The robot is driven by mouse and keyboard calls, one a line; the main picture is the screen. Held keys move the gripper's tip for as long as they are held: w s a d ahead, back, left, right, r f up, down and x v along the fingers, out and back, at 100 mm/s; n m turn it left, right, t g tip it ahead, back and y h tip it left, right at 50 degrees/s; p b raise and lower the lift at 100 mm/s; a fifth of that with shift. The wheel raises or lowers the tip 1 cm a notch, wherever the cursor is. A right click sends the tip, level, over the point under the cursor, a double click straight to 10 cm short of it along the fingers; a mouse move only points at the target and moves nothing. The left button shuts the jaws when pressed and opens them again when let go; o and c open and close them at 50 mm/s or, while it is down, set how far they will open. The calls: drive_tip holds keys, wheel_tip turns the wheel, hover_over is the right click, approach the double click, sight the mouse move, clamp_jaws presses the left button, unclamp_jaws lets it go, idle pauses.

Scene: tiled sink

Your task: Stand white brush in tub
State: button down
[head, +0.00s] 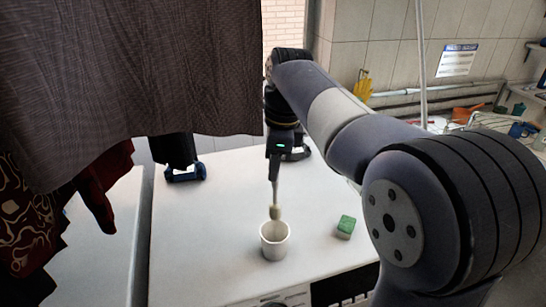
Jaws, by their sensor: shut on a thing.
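The white tub (274,240) stands upright on the white worktop, its open mouth facing up. My gripper (274,178) is shut on the white brush (275,211), which hangs upright below it with its pale head downward. The brush head shows at the far side of the tub's rim. I cannot tell from this view whether it is inside the mouth, above it or just behind it. The fingertips are dark and small, and their hold on the handle is partly hidden.
A green sponge (346,227) lies on the worktop (205,235) to the right of the tub. A dark cloth (130,70) hangs over the upper left. A dark blue-footed object (183,165) stands at the back left. The worktop left of the tub is clear.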

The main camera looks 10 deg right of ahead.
sight(273, 203)
drive_tip(key=shift+f, duration=1.75)
drive_tip(key=shift+f+b, duration=1.9)
drive_tip(key=shift+f, duration=1.45)
drive_tip(key=c, duration=1.3)
unclamp_jaws()
drive_tip(key=shift+r, duration=0.1)
drive_tip(key=r, duration=0.3)
drive_tip(key=d+r, duration=0.1)
drive_tip(key=r, duration=0.6)
drive_tip(key=shift+s+d+r, duration=0.1)
drive_tip(key=shift+d+r, duration=0.1)
drive_tip(key=shift+r, duration=0.05)
